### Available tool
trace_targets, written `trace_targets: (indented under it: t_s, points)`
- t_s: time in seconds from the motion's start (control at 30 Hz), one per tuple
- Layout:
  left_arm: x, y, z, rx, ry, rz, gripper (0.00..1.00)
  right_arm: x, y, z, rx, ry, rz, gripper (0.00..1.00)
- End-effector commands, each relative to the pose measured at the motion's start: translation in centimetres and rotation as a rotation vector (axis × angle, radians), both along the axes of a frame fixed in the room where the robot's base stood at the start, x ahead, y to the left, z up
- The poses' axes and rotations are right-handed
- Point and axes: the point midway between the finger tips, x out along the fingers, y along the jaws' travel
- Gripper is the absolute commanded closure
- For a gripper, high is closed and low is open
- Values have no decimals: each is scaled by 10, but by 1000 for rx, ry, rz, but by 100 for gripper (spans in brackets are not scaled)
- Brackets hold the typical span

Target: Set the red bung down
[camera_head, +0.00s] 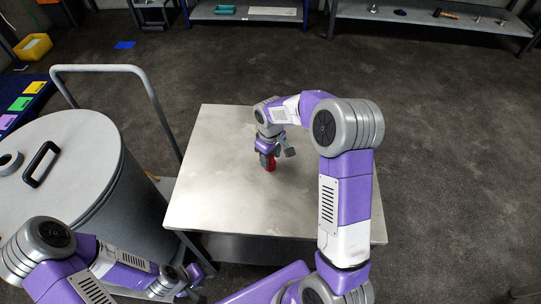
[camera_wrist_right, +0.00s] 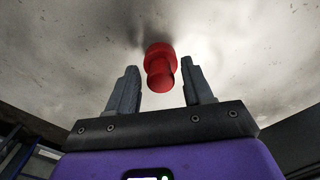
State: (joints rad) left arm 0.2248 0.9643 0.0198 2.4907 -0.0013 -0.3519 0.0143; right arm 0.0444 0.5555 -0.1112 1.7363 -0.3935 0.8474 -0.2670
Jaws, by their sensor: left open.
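The red bung (camera_head: 270,163) is at the metal table top, just below my right gripper (camera_head: 276,155). In the right wrist view the bung (camera_wrist_right: 160,67) appears between and just beyond the fingertips, with a gap on each side. It seems to rest on the table, with a dark shadow at its far end. My right gripper (camera_wrist_right: 160,85) is open around it, not visibly touching it. My left gripper (camera_head: 190,283) is open and empty, low beside the table's left front corner.
The metal table (camera_head: 220,190) is otherwise bare. A large grey drum (camera_head: 90,140) with a black lid handle (camera_head: 41,164) stands on a trolley at the left. Shelves (camera_head: 430,15) line the back. A yellow bin (camera_head: 33,46) is at the far left.

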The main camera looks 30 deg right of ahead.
Motion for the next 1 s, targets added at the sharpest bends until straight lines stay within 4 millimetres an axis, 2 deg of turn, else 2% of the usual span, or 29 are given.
trace_targets:
  t_s: [0.23, 0.37, 0.8, 1.0]
  points:
    - [0, 0, 1, 0, 0, 0, 57, 0, 0, 1, 0, 0, 0, 49]
    - [0, 0, 5, 0, 0, 0, 57, 1, 0, 14, 0, -2, 0, 49]
    - [0, 0, 31, 0, 0, 0, 57, 1, 0, 103, 1, -4, 0, 49]
    - [0, 0, 36, 0, 0, 0, 57, 1, 1, 122, 0, -1, 0, 49]
